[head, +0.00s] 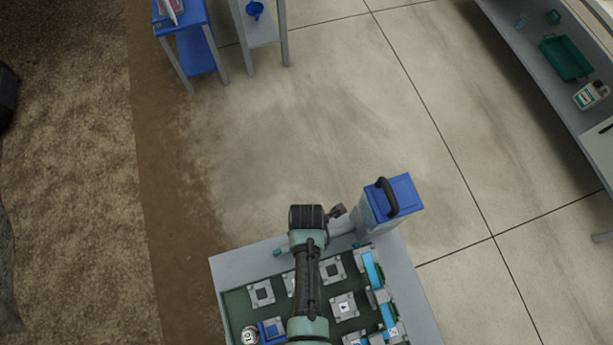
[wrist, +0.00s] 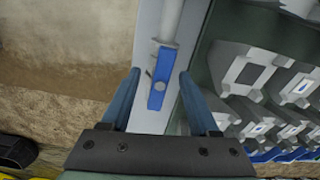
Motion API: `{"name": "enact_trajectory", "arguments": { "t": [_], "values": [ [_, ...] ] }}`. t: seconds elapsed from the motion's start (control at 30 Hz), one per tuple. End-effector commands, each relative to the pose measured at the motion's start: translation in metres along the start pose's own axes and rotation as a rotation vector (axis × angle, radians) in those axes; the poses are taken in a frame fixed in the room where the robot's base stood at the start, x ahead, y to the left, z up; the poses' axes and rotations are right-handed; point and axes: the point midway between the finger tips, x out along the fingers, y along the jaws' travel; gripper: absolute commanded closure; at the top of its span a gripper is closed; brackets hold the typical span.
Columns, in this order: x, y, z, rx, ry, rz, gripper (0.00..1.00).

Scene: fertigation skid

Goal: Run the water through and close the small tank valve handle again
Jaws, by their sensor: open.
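The blue valve handle (wrist: 160,85) shows in the wrist view, with a round pale pivot at its middle. It lies roughly in line with the white pipe (wrist: 172,18) that meets its far end. My gripper (wrist: 159,72) is open, with one blue finger on each side of the handle and a visible gap on both sides. In the head view, a pale tank with a blue lid (head: 403,190) and a black carry handle stands at the back right of the bench. My arm hides the valve handle there, and I cannot see water.
The bench (head: 234,268) carries a dark green panel with several grey modules (head: 262,293) close right of the gripper. A blue stand (head: 196,50) and a grey stand (head: 263,32) are at the back. A shelf with a green tray (head: 566,58) is far right. The concrete floor between is clear.

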Motion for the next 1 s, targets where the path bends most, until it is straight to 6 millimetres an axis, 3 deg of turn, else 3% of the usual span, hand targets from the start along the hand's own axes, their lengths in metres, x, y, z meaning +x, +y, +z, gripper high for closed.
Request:
{"name": "enact_trajectory", "arguments": {
  "t": [0.1, 0.53, 1.0],
  "values": [
    [-0.025, 0.0, 0.0, 0.0, 0.0, 0.0, 0.39],
    [-0.09, 0.0, 0.0, 0.001, 0.0, 0.0, 0.39],
    [-0.092, 0.0, 0.0, 0.001, 0.0, 0.0, 0.39]
  ]
}}
